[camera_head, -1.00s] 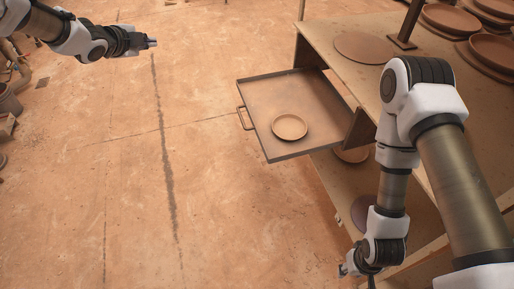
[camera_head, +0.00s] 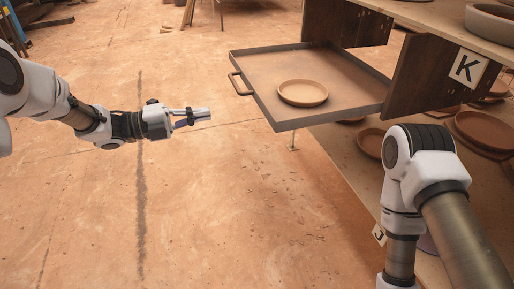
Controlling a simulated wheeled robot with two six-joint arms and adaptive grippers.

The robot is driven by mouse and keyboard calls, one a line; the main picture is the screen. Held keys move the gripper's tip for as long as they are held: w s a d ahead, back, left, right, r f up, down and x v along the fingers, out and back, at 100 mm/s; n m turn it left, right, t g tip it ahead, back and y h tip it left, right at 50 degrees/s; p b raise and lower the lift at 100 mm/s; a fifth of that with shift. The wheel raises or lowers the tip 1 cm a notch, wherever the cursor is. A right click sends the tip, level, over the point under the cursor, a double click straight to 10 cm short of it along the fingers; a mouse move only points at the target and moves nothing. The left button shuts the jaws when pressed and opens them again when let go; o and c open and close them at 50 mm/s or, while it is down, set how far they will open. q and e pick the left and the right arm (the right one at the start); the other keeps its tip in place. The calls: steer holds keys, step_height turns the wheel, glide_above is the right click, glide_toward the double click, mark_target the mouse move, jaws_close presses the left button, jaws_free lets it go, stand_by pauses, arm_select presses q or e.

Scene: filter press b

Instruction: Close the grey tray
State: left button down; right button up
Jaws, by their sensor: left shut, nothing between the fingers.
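The grey tray (camera_head: 345,108) is pulled out to the left from between two dark wooden side boards of the shelf unit. It has a low rim and a bar handle (camera_head: 236,84) on its left side. A round clay dish (camera_head: 303,93) lies in it. My left gripper (camera_head: 208,116) is shut and empty, to the left of the tray and a little nearer than the handle, not touching it. My right arm (camera_head: 430,190) stands in front of the shelf at the right; its gripper is below the picture's edge.
The right side board (camera_head: 432,74) carries a white plate marked K (camera_head: 468,68). Clay dishes (camera_head: 484,131) lie on the lower shelf at the right, partly behind my right arm. The floor (camera_head: 200,200) left of and in front of the tray is clear.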

arm_select(q)
step_height(320, 180, down, 2)
steer(key=b, duration=0.6)
glide_toward(267, 109)
steer(key=x, duration=0.6)
steer(key=shift+d+f, duration=0.2)
steer(key=shift+d, duration=0.1)
steer(key=shift+w+d+r, duration=0.1)
steer(key=shift+d, duration=0.15)
steer(key=shift+r, duration=0.1)
arm_select(e)
step_height(267, 109, down, 8)
steer(key=shift+w, duration=0.15)
steer(key=shift+d, duration=0.1)
